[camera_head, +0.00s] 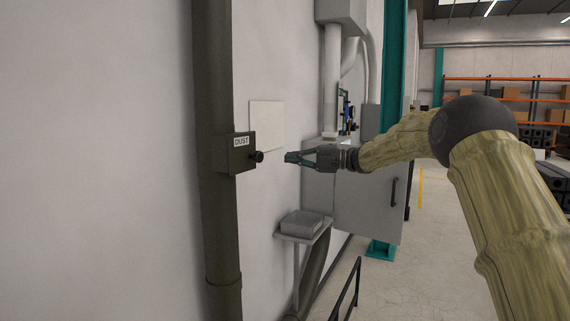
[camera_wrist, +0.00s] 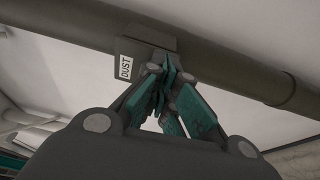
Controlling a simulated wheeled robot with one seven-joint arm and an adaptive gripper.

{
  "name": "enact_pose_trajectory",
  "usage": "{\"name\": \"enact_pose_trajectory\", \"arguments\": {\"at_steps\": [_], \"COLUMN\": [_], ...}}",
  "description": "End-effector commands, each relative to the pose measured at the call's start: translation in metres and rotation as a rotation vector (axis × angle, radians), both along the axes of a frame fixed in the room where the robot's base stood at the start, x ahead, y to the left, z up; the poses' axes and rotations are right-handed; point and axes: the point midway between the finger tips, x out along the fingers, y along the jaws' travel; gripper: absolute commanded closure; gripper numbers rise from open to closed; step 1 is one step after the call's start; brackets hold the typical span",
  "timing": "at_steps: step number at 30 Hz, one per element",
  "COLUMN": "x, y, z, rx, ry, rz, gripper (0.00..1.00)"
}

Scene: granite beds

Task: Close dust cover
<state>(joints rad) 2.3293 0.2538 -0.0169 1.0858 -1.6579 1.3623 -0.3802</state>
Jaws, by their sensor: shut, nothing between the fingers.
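The dark box labelled DUST (camera_head: 240,140) is fixed to the dark vertical pipe (camera_head: 215,70), with a black round knob (camera_head: 257,157) on its right side. The box also shows in the wrist view (camera_wrist: 127,50), mounted on the pipe. I cannot tell how far its cover stands open. My gripper (camera_head: 288,157) is shut and empty, to the right of the knob at about its height, with a gap between them in the head view. In the wrist view its green fingers (camera_wrist: 168,68) overlap the box and hide the knob.
A pale square panel (camera_head: 266,125) is on the wall behind. A small shelf (camera_head: 302,238) with a grey box (camera_head: 302,222) is below my gripper. A grey cabinet (camera_head: 370,190) and a teal column (camera_head: 393,60) stand to the right. Black railing (camera_head: 346,295) rises at the bottom.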

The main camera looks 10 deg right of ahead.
Motion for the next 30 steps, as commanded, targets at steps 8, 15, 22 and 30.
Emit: {"name": "enact_pose_trajectory", "arguments": {"at_steps": [8, 15, 22, 30], "x": [0.022, 0.031, 0.028, 0.0], "y": [-0.028, -0.041, -0.047, -0.054], "z": [-0.002, -0.001, 0.005, 0.017], "rx": [-0.001, 0.0, 0.013, 0.065], "ry": [-0.001, -0.001, -0.006, -0.028], "rz": [0.001, 0.002, -0.021, -0.141], "gripper": [1.0, 1.0, 1.0, 1.0]}}
